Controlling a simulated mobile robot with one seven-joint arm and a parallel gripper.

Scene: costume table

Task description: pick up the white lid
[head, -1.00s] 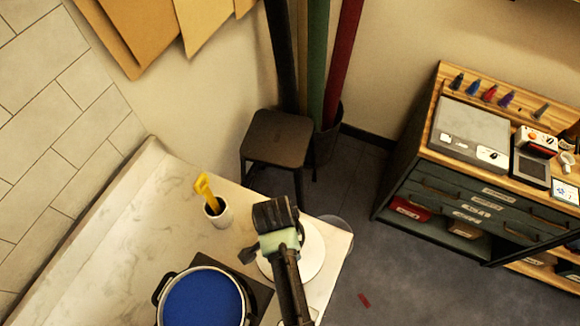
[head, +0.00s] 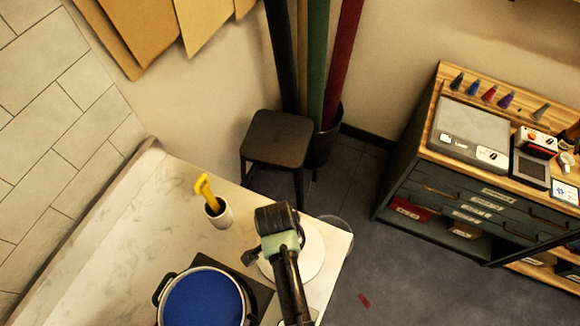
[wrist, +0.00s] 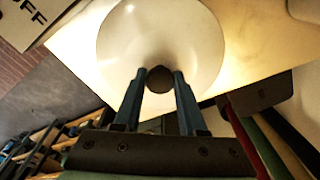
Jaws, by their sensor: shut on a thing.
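The white lid (head: 312,258) is a pale round disc at the right end of the marble counter, partly hidden behind my arm in the head view. In the wrist view the lid (wrist: 190,35) fills the upper middle, with a dark round knob (wrist: 160,79) at its centre. My gripper (wrist: 159,74) has its two blue fingers on either side of this knob, shut on it. In the head view my arm covers the fingertips. I cannot tell whether the lid touches the counter.
A pot with blue contents (head: 203,300) stands left of my arm. A white cup (head: 220,214) with a yellow tool (head: 206,190) stands behind it. A dark stool (head: 277,140) is beyond the counter (head: 120,245). A tool cabinet (head: 450,190) stands to the right across open floor.

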